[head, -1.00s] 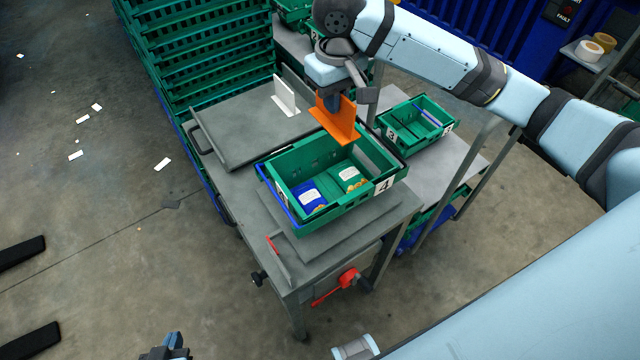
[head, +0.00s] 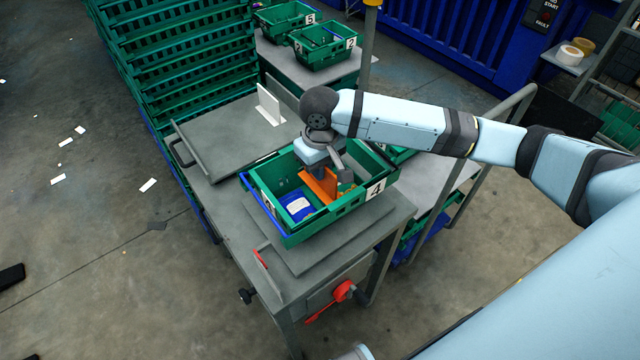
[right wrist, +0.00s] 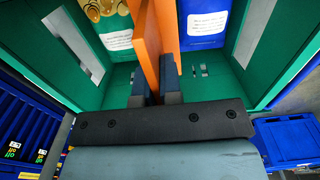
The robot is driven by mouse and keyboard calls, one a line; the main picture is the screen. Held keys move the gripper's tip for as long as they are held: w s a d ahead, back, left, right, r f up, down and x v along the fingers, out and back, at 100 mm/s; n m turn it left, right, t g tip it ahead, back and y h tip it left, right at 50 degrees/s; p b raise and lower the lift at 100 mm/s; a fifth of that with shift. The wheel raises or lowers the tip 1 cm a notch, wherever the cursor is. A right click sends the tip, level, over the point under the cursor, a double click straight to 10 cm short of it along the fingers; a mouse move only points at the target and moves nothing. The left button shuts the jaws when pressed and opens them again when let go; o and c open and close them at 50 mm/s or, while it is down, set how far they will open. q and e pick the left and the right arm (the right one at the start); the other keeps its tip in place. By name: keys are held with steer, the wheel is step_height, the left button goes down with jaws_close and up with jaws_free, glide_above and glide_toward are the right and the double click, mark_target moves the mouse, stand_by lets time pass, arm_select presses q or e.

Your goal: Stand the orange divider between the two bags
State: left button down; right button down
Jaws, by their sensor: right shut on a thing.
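The orange divider (head: 322,187) is upright inside the green crate (head: 325,224) marked 4. My right gripper (head: 319,172) is shut on the divider's upper part from above. In the right wrist view the divider (right wrist: 150,45) stands between the gripper's fingers (right wrist: 156,88). There the blue bag (right wrist: 206,22) with its white label lies to the right of it. The other bag (right wrist: 96,22), with a label and yellowish pieces, lies to the left. In the head view the blue bag (head: 297,205) shows, but the other bag is mostly hidden. Whether the divider touches the floor cannot be told. My left gripper is out of view.
The crate stands on a grey metal table (head: 222,205). A white upright plate (head: 268,103) stands on the raised panel behind. Green crate stacks (head: 175,70) rise at the back left. Other small crates (head: 322,48) stand on a farther table.

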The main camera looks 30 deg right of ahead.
mark_target(320, 185)
step_height(320, 185, down, 5)
steer(key=shift+f, duration=0.15)
stand_by(0.4)
steer(key=c, duration=1.3)
jaws_free()
steer(key=shift+f, duration=0.1)
step_height(320, 185, up, 12)
steer(key=shift+r, duration=0.15)
